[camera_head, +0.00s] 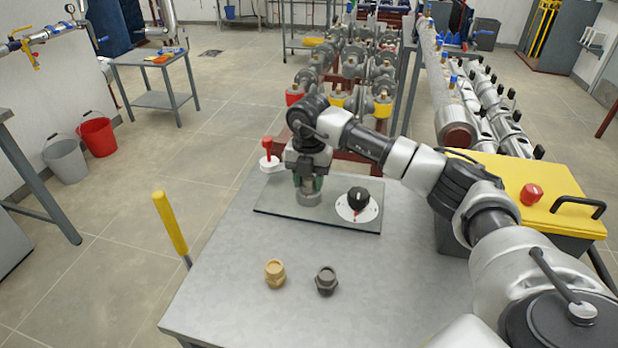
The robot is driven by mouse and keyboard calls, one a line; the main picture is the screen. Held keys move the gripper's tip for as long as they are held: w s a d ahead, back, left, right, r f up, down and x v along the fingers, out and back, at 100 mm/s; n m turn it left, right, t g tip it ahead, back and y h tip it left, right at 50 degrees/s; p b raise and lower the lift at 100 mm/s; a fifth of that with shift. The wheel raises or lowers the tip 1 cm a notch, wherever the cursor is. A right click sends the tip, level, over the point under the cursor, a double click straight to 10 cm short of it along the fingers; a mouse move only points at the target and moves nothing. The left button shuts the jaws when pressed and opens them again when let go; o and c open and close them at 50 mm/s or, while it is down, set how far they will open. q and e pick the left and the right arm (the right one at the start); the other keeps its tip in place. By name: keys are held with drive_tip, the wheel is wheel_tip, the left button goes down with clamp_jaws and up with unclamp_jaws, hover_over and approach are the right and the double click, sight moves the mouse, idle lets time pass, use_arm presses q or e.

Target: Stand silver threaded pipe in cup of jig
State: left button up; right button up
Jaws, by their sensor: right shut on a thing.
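The jig is a flat grey plate (345,222) with dark edges on the table. It carries a grey round cup (309,199), a red-handled lever (267,148) at its left and a black knob (359,199) on a white dial at its right. My right gripper (310,182) points down directly over the cup, its greenish fingers shut on a grey piece, which looks like the silver threaded pipe. Most of the pipe is hidden by the fingers. It looks upright and in line with the cup; I cannot tell how deep it sits. My left gripper is out of view.
A brass fitting (275,273) and a dark grey fitting (326,280) stand on the bare front of the metal table (240,315). A yellow-topped box (500,175) with a red button is at the right. A yellow post (170,223) stands left of the table.

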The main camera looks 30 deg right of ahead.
drive_tip(key=shift+f, duration=0.3)
drive_tip(key=o, duration=1)
drive_tip(key=shift+o, duration=0.2)
drive_tip(key=shift+r, duration=0.1)
wheel_tip(320, 180, up, 11)
drive_tip(key=shift+f+b, duration=0.15)
drive_tip(key=shift+b, duration=0.25)
drive_tip(key=shift+f, duration=0.1)
